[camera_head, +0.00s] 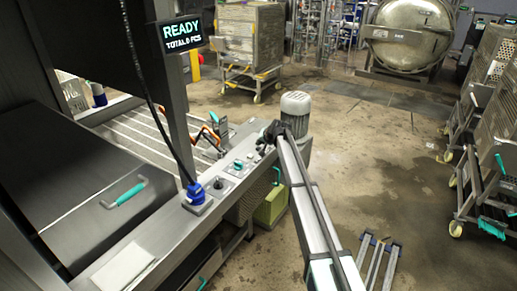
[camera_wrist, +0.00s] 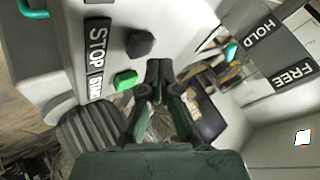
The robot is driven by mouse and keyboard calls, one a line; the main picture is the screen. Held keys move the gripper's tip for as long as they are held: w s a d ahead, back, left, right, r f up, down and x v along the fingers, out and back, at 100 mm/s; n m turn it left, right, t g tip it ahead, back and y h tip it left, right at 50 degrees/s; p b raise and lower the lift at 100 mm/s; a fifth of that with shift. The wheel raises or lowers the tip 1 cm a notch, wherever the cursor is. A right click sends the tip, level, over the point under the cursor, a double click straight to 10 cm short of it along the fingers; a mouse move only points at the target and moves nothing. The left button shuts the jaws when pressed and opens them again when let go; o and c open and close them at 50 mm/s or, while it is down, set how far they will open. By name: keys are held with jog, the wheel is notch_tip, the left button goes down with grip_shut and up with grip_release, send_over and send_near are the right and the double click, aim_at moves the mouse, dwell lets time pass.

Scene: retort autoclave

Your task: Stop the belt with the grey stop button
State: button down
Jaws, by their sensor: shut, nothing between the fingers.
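The dark grey stop button (camera_wrist: 140,43) sits on a pale panel beside the black STOP label (camera_wrist: 97,40) in the wrist view. A green button (camera_wrist: 125,80) is just below it, beside a second label whose word is partly unclear. My gripper (camera_wrist: 159,68) is shut and empty, its tips just to the right of and below the grey button. I cannot tell whether they touch it. In the head view my gripper (camera_head: 270,131) is over the far end of the control ledge (camera_head: 228,172); the grey button is not distinguishable there.
HOLD (camera_wrist: 266,28) and FREE (camera_wrist: 292,76) labels are at the right of the wrist view. In the head view, a grey motor (camera_head: 296,112) stands close beyond my gripper. A blue-based knob (camera_head: 196,194) is on the near ledge. A READY display (camera_head: 182,34) hangs above.

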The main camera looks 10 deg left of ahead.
aim_at(259, 148)
jog(key=shift+r, duration=0.1)
dwell(0.3)
jog(key=shift+r+p, duration=0.6)
jog(key=shift+r, duration=1.85)
jog(key=s+d+f+g+h, duration=0.2)
jog(key=s+d+f, duration=0.55)
jog(key=s, duration=0.55)
jog(key=s+d+f+g+h, duration=0.1)
jog(key=s+d+f, duration=0.65)
jog(key=s, duration=0.65)
jog(key=s+d+f+g+h, duration=0.2)
jog(key=s+d+f, duration=0.3)
jog(key=s+d, duration=0.6)
jog(key=s+d+f+n+g+h, duration=0.1)
jog(key=s+d, duration=0.1)
jog(key=s, duration=0.7)
jog(key=s+d+f+g, duration=0.1)
jog(key=s+d+f, duration=0.1)
jog(key=s, duration=0.8)
jog(key=s+f+g, duration=0.3)
jog(key=s+f, duration=0.6)
jog(key=s, duration=0.5)
jog(key=s+f+g, duration=0.3)
jog(key=s+f, duration=0.6)
jog(key=s, duration=0.6)
jog(key=shift+s+d+g, duration=0.2)
jog(key=shift+d+g, duration=0.15)
jog(key=shift+g, duration=0.05)
